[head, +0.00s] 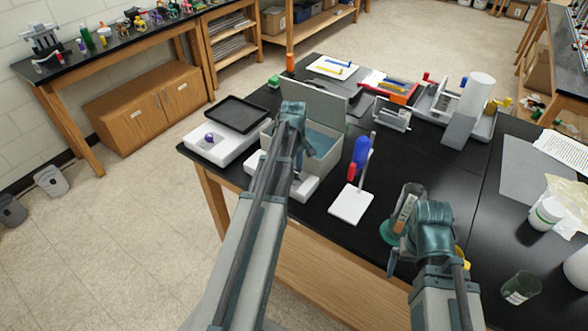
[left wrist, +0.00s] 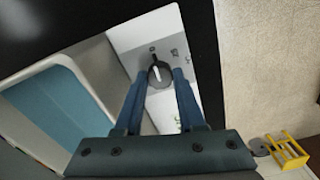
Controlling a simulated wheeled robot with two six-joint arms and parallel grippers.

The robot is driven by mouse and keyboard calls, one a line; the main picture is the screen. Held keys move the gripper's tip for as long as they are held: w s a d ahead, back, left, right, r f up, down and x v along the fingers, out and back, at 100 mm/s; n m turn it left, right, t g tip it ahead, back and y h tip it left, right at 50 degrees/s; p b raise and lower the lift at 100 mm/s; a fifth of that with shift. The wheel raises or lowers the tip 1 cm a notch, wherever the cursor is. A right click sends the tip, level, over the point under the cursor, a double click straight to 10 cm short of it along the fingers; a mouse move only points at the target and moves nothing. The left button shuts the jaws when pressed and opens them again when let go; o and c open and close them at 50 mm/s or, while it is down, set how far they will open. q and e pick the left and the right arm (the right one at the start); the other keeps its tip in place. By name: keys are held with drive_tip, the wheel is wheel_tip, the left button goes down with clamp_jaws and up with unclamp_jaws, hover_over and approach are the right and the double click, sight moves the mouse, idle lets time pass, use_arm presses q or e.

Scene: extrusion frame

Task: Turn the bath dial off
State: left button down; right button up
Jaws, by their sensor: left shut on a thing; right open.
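The bath is a white box with blue water (head: 322,141) and a raised grey lid (head: 318,100), near the left end of the black bench. In the left wrist view its open basin (left wrist: 62,108) is at left and its pale control panel (left wrist: 178,38) beside it. The dark round dial (left wrist: 158,72) has a white pointer line, directed roughly at a small mark above it. My left gripper (left wrist: 161,76) is shut on the dial, one finger on each side. In the head view my left arm hides the dial. My right gripper (head: 397,236) is open above the bench at right.
A white balance with a black tray (head: 237,113) stands left of the bath. A white-based stand (head: 350,204) with a blue object is just right of it.

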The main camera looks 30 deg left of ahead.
sight(294, 171)
use_arm(q)
drive_tip(key=c, duration=0.5)
unclamp_jaws()
drive_tip(key=shift+r, duration=0.1)
wheel_tip(294, 171, up, 14)
drive_tip(key=p, duration=1.3)
drive_tip(key=shift+p, duration=0.4)
drive_tip(key=shift+f, duration=0.3)
wheel_tip(294, 171, down, 13)
drive_tip(key=b, duration=1.3)
drive_tip(key=shift+f, duration=0.1)
